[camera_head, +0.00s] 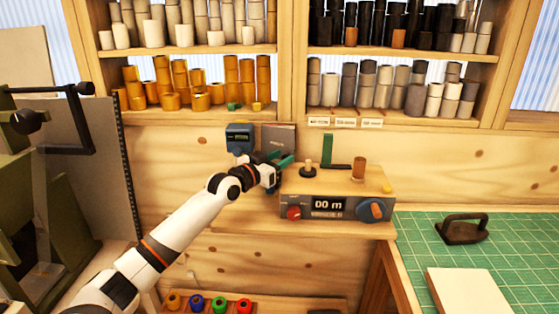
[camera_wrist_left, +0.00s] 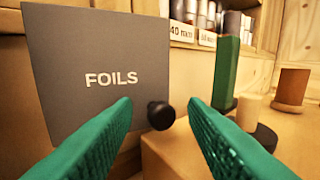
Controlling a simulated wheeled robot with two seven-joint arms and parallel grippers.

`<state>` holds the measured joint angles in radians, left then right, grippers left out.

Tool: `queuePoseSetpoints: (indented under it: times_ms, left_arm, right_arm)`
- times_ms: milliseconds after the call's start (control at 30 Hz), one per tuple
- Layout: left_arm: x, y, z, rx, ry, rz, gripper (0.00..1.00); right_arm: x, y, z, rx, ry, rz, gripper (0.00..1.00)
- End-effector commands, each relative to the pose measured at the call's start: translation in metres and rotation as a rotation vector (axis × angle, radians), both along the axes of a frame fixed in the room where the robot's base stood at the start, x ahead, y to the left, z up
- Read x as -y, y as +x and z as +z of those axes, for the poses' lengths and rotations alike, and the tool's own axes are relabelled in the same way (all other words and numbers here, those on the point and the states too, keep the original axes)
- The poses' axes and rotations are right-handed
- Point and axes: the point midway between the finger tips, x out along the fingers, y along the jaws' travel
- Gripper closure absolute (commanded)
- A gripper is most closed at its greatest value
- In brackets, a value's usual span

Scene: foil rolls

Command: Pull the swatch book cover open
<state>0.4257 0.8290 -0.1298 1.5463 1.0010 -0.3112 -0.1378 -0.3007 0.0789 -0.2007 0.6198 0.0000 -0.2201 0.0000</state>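The swatch book (camera_head: 279,138) stands upright at the back of the wooden ledge, its cover a dark grey panel. In the left wrist view its cover (camera_wrist_left: 105,50) reads "FOILS" and looks shut. A round black knob (camera_wrist_left: 161,115) sits at the cover's lower right edge. My left gripper (camera_head: 284,163) is in front of the book's lower part. In the wrist view its green fingers (camera_wrist_left: 160,108) are open and apart, with the knob seen in the gap between them. I cannot tell how far the knob is from the fingertips. My right gripper is not in view.
A blue device (camera_head: 239,138) is left of the book. To the right are a green post (camera_head: 328,150), a stamp-like knob (camera_head: 308,168), a brown roll (camera_head: 359,168) and a length counter box (camera_head: 335,206). Shelves of foil rolls hang above.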

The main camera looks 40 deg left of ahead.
Motion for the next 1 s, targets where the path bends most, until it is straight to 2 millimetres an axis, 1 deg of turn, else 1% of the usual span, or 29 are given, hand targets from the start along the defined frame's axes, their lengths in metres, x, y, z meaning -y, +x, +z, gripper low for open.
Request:
queuePoseSetpoints:
  times_ms: [200, 333, 467, 600, 800, 1000]
  left_arm:
    - [0.000, -0.001, -0.002, -0.003, 0.000, -0.001, 0.61]
    - [-0.001, -0.010, -0.004, -0.005, 0.000, -0.001, 0.61]
    - [-0.003, -0.030, -0.006, -0.005, 0.004, -0.001, 0.61]
    - [-0.006, -0.055, -0.006, -0.007, 0.004, -0.001, 0.61]
    - [-0.010, -0.088, -0.006, -0.005, 0.002, 0.000, 0.61]
    - [-0.013, -0.110, -0.004, -0.003, 0.000, 0.000, 0.61]
  right_arm:
    - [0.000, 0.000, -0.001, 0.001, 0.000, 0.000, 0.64]
    - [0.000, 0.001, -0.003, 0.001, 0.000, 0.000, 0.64]
    - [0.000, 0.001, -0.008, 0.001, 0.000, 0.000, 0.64]
    - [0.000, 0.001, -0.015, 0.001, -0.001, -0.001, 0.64]
    - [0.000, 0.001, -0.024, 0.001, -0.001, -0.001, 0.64]
    - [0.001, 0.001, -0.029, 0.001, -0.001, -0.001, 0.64]
